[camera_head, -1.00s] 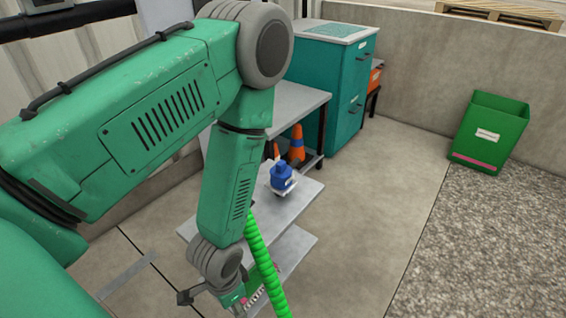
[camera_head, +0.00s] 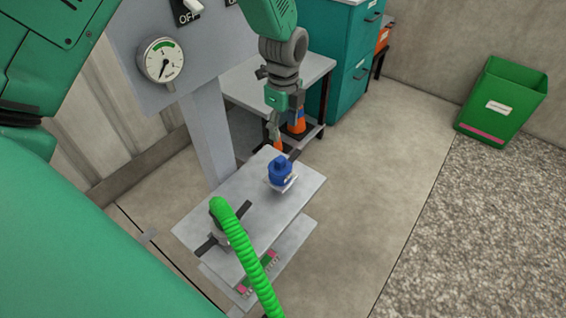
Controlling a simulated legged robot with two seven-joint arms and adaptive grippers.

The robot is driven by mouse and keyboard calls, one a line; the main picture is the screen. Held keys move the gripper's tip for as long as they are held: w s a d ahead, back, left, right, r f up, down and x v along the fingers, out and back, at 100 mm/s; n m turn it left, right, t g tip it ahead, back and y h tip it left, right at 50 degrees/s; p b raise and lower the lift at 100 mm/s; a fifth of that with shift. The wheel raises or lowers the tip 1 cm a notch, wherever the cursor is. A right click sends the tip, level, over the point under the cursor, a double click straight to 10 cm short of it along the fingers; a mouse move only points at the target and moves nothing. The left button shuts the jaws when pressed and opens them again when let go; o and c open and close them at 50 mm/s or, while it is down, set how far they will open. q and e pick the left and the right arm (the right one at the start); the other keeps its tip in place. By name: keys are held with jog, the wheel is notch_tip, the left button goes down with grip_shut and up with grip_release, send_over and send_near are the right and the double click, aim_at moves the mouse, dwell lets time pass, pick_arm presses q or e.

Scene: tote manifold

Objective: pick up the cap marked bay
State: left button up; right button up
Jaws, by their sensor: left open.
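A blue cap (camera_head: 281,171) sits on a small white base on the upper grey shelf. Its pale label is too small to read. My left gripper (camera_head: 273,132) is open and empty, hanging fingers down above and slightly behind the blue cap, apart from it. My right gripper is out of view.
A green ribbed hose (camera_head: 252,258) rises in front of the grey shelf (camera_head: 205,208). A gauge panel (camera_head: 128,50) stands at the left on a grey post. Orange cones (camera_head: 297,121), a grey table and a teal cabinet (camera_head: 338,65) stand behind. A green bin (camera_head: 503,100) is at right; the floor between is clear.

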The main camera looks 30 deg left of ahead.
aim_at(280, 158)
pick_arm(q)
jog(key=f, duration=0.3)
jog(key=a+f+b, duration=0.1)
jog(key=f, duration=0.3)
jog(key=shift+a+f, duration=0.2)
jog(key=shift+f, duration=0.05)
jog(key=f, duration=0.2)
jog(key=f+b, duration=0.1)
jog(key=f, duration=0.1)
jog(key=shift+s+d, duration=0.15)
jog(key=shift+d, duration=0.2)
jog(key=shift+f, duration=0.55)
jog(key=shift+a, duration=0.2)
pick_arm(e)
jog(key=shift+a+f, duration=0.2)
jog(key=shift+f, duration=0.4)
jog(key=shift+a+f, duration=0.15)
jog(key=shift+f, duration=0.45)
pick_arm(q)
jog(key=c, duration=0.3)
jog(key=shift+a, duration=0.1)
jog(key=c, duration=0.8)
grip_shut()
